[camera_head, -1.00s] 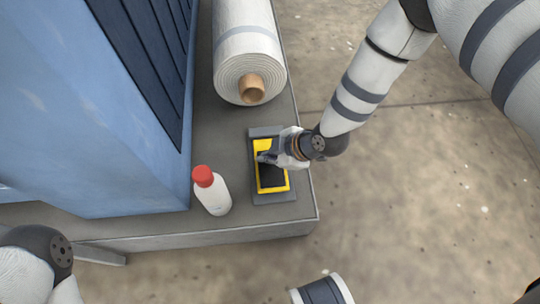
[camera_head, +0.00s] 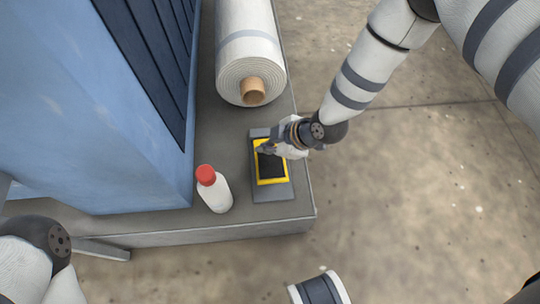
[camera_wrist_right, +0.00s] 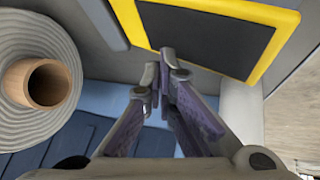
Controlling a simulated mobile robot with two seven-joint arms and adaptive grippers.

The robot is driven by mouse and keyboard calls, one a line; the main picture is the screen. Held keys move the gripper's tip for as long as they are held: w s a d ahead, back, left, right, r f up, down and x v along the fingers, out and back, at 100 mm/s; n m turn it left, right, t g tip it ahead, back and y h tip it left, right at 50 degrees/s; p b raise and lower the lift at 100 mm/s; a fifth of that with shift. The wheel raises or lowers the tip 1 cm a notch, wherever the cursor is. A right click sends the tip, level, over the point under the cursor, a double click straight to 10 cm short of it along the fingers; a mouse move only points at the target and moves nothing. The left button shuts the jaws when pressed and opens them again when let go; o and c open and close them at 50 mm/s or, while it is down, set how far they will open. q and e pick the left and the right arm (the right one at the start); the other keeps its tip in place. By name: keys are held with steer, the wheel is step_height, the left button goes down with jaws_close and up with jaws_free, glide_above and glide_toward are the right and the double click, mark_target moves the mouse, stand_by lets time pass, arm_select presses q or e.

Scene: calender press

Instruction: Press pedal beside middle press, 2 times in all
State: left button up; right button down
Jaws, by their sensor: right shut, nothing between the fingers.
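The pedal (camera_head: 272,167) is a black pad with a yellow border on a grey base, on the grey platform beside the blue machine. My right gripper (camera_head: 263,149) is shut and empty, over the far end of the pedal. In the right wrist view the closed fingertips (camera_wrist_right: 161,72) point toward the pedal's yellow edge, with the black pad (camera_wrist_right: 205,35) beyond them. I cannot tell whether the tips touch it. The gripper hides part of the pedal's far edge. My left gripper is not in view.
The blue machine (camera_head: 125,140) walls off the left. Open floor (camera_head: 430,200) lies right of the platform edge.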

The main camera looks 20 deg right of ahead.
steer(key=r+p, duration=0.1)
steer(key=r, duration=0.1)
steer(key=w+r+p, duration=0.1)
steer(key=r, duration=0.1)
steer(key=shift+w+d+r, duration=0.15)
steer(key=shift+d+r, duration=0.05)
steer(key=shift+r, duration=0.05)
stand_by(0.5)
